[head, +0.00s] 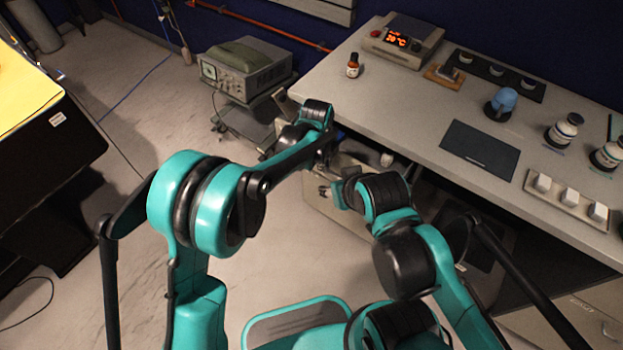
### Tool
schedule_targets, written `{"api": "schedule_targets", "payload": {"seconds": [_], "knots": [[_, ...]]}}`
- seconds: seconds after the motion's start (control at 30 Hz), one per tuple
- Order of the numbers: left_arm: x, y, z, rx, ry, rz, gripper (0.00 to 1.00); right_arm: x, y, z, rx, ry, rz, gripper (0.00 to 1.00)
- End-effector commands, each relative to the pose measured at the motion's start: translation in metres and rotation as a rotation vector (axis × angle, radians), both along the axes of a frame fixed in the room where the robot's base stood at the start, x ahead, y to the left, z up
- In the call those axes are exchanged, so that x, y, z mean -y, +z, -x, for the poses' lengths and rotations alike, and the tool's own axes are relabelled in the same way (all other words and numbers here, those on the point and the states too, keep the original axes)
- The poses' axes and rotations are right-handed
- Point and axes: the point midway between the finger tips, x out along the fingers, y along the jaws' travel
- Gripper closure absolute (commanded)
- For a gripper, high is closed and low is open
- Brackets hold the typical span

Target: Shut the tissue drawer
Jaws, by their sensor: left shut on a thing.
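The tissue drawer (345,219) is a grey drawer under the left end of the workbench. It is pulled out, and its inside shows partly behind my arms. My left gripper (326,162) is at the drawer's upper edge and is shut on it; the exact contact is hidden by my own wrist. My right gripper (330,192) is close to the drawer front, just below the left one. It is small and dark, and I cannot tell whether it is open or touching the drawer.
The workbench (395,110) holds a brown bottle (353,65), a heater with a red display (403,40), a dark mat (479,149) and several jars. An instrument on a cart (246,70) stands left of the bench. A black-sided table (50,150) is at far left. Floor between is clear.

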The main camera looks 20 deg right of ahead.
Motion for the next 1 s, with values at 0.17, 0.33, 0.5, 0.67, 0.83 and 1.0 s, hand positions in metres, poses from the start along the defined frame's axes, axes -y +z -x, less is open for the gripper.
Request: {"api": "schedule_targets", "payload": {"seconds": [0.17, 0.33, 0.5, 0.67, 0.83, 1.0], "knots": [[0.024, 0.0, -0.019, 0.0, -0.001, -0.002, 1.0, 0.0, 0.003, 0.0, 0.0, 0.0, 0.0, 0.55], [0.037, -0.001, -0.029, 0.0, 0.0, -0.001, 1.0, 0.0, 0.005, 0.0, 0.0, 0.0, 0.0, 0.55], [0.042, -0.001, -0.033, 0.0, 0.0, -0.001, 1.0, 0.0, 0.005, 0.0, 0.0, 0.0, 0.0, 0.55], [0.042, -0.001, -0.033, 0.0, 0.0, -0.001, 1.0, 0.0, 0.005, 0.0, 0.0, 0.0, 0.0, 0.55], [0.042, -0.001, -0.033, 0.0, 0.0, -0.001, 1.0, 0.0, 0.005, 0.0, 0.0, 0.0, 0.0, 0.55], [0.042, -0.001, -0.033, 0.0, 0.0, -0.001, 0.69, 0.0, 0.005, 0.0, 0.0, 0.0, 0.0, 0.55]]}}
